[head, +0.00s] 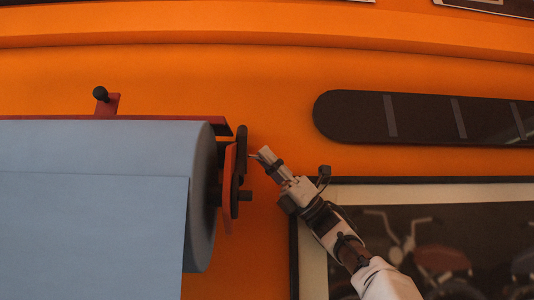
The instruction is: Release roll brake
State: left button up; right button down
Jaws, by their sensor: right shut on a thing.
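A large blue roll (100,145) hangs on a red wall holder (218,122), with a loose sheet hanging down its front. At the roll's right end are an orange-red plate (228,175), a dark upright lever (241,150) and a short dark stub (245,196). My right gripper (261,155) comes up from the lower right. Its jaws are shut at a small piece beside the dark lever; the exact contact is too small to see. My left gripper is not in view.
A dark rounded board (420,118) is on the orange wall at right. A framed motorcycle picture (430,240) is behind my right arm. The wall (270,80) above my gripper is clear.

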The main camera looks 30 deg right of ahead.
jog(key=shift+w+f+g, duration=0.15)
jog(key=shift+f+g, duration=0.1)
jog(key=shift+g, duration=0.15)
jog(key=c, duration=1.1)
grip_release()
jog(key=shift+d+r+t, duration=0.15)
jog(key=shift+r+t, duration=0.05)
jog(key=shift+t, duration=0.2)
